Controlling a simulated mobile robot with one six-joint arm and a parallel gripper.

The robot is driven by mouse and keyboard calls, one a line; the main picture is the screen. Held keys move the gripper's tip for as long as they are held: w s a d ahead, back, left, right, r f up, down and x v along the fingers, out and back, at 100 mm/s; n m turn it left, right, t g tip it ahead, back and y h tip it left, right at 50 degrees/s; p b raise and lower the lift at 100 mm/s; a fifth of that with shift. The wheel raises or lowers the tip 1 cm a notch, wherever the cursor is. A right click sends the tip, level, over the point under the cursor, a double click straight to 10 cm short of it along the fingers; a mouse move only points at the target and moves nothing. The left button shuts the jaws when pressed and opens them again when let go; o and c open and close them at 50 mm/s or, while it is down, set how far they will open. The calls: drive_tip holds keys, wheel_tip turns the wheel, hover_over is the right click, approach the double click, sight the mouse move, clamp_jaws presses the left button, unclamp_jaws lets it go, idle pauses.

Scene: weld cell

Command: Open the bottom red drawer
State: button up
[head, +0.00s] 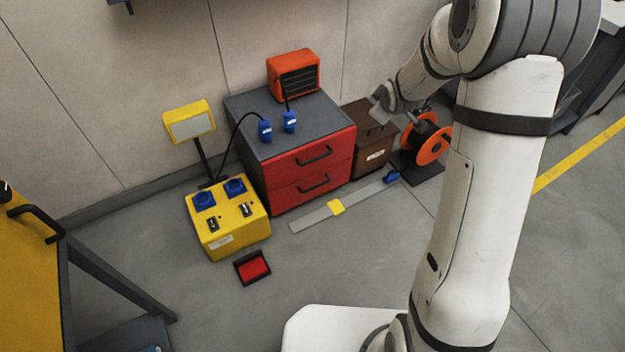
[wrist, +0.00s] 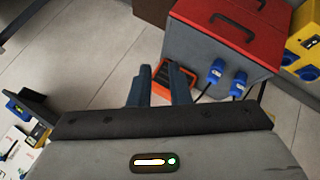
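The red two-drawer cabinet (head: 240,106) with a grey top stands against the wall in the head view. Its bottom red drawer (head: 285,198) has a dark bar handle (head: 314,185) and looks shut, as does the top red drawer (head: 335,149). In the wrist view, the cabinet (wrist: 195,45) appears turned round, its red front at the upper right, with the bottom drawer's handle (wrist: 262,4) partly cut off at the edge. My gripper (head: 383,105) is up and right of the drawers, touching neither handle. In the wrist view its fingers (wrist: 160,88) are apart with nothing between them.
An orange heater (head: 294,76) and two blue plugs (head: 265,131) sit on the cabinet. A yellow socket box (head: 228,240) stands left, a brown box (head: 372,160) and orange cable reel (head: 428,145) right. A flat grey strip (head: 312,219) lies before the drawers.

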drive_tip(key=w+a+f+n+t+y+b, duration=0.1)
drive_tip(key=w+a+f+n+b, duration=0.25)
drive_tip(key=f, duration=0.55)
drive_tip(key=w+a+f+n+t+y+b, duration=0.1)
drive_tip(key=w+a+f+n+b, duration=0.2)
drive_tip(key=f, duration=0.7)
drive_tip(key=n+t+y+b, duration=0.2)
drive_tip(key=n+y+b, duration=0.5)
drive_tip(key=b, duration=0.4)
approach(316, 186)
drive_tip(key=x, duration=0.3)
drive_tip(key=shift+n+h, duration=0.25)
drive_tip(key=shift+h, duration=0.05)
drive_tip(key=b+x, duration=0.2)
drive_tip(key=x, duration=0.1)
drive_tip(key=b+x, duration=0.1)
drive_tip(key=x, duration=0.3)
drive_tip(key=shift+a+f+b, duration=0.15)
drive_tip(key=shift+f+b, duration=0.1)
drive_tip(key=shift+b, duration=0.15)
clamp_jaws()
